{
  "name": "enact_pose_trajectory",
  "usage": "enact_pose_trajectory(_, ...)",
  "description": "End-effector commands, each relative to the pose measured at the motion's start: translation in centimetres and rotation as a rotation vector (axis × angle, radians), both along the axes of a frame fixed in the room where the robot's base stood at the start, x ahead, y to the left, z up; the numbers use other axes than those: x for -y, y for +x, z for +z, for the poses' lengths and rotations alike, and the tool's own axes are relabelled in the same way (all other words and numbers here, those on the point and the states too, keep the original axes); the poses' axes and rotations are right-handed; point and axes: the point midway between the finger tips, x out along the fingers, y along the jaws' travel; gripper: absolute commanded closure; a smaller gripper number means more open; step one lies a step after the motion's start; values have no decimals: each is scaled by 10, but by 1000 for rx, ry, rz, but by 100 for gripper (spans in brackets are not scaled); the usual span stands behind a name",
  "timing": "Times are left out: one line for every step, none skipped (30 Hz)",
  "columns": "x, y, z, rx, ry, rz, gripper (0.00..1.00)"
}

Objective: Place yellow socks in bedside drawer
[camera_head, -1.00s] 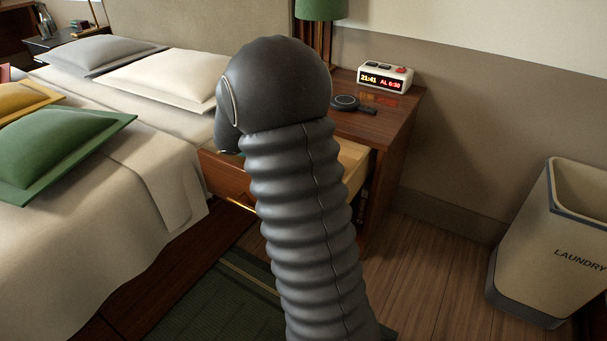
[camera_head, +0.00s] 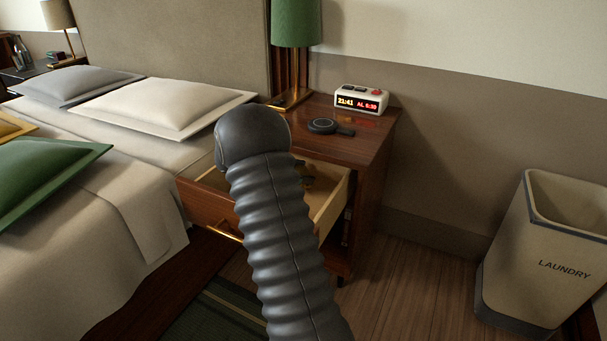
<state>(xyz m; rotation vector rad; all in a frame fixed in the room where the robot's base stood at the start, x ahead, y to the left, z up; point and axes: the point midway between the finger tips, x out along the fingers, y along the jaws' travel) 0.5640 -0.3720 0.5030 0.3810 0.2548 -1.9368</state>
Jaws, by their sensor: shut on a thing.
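The bedside drawer (camera_head: 330,203) is pulled open, with a wood front, a brass handle and a pale inside. My dark ribbed arm reaches across it and hides much of its left and middle.
The bed (camera_head: 90,260) with pillows is close on the left. A laundry bin (camera_head: 540,250) stands at the right. Bare floor lies between nightstand and bin.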

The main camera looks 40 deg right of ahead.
Motion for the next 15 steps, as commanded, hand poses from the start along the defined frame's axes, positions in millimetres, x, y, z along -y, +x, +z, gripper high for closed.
enact_pose_trajectory(3,3,-7,-1,1,-1,54)
enact_pose_trajectory(5,5,-8,-1,1,-1,54)
enact_pose_trajectory(6,6,-9,0,0,0,54)
enact_pose_trajectory(6,6,-9,0,0,0,54)
enact_pose_trajectory(6,6,-9,0,0,0,54)
enact_pose_trajectory(6,6,-8,0,0,1,54)
enact_pose_trajectory(6,6,-8,0,0,0,54)
enact_pose_trajectory(6,6,-8,0,0,0,54)
enact_pose_trajectory(6,6,-8,0,0,0,54)
enact_pose_trajectory(6,6,-9,0,0,0,54)
enact_pose_trajectory(6,6,-9,0,0,0,54)
enact_pose_trajectory(6,6,-10,0,0,0,54)
enact_pose_trajectory(6,6,-11,0,0,0,54)
enact_pose_trajectory(6,6,-12,0,0,0,54)
enact_pose_trajectory(6,6,-11,0,0,0,12)
